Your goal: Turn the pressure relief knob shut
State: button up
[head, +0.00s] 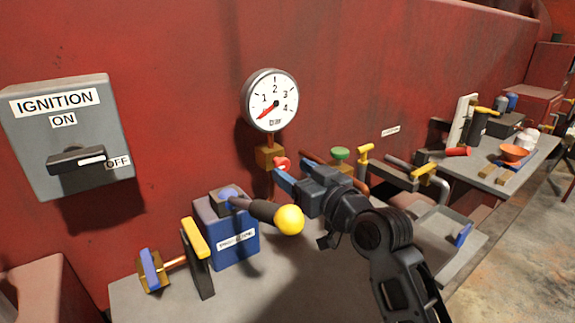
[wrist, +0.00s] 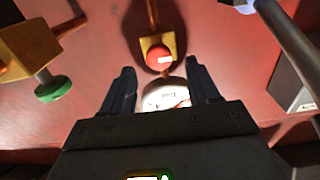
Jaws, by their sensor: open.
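The pressure relief knob (head: 282,163) is a small red knob on a brass valve block (head: 267,155) on a copper pipe below the round pressure gauge (head: 271,101). In the wrist view the red knob (wrist: 158,56) shows a white mark on its face, and the picture is upside down. My gripper (head: 292,177) is open and empty, its blue fingers close to the knob in the head view. In the wrist view my gripper (wrist: 162,80) has its fingers spread to either side of the knob and the gauge (wrist: 165,97); contact is not visible.
A blue box with a yellow-balled lever (head: 289,220) stands at lower left of the gripper. A green-knobbed brass valve (head: 340,154) and yellow-handled pipes (head: 364,152) are to the right. A grey ignition switch box (head: 70,135) is on the red wall.

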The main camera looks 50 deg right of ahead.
aim_at(280, 163)
jog(key=shift+x, duration=1.3)
jog(key=shift+c, duration=0.3)
jog(key=c, duration=1)
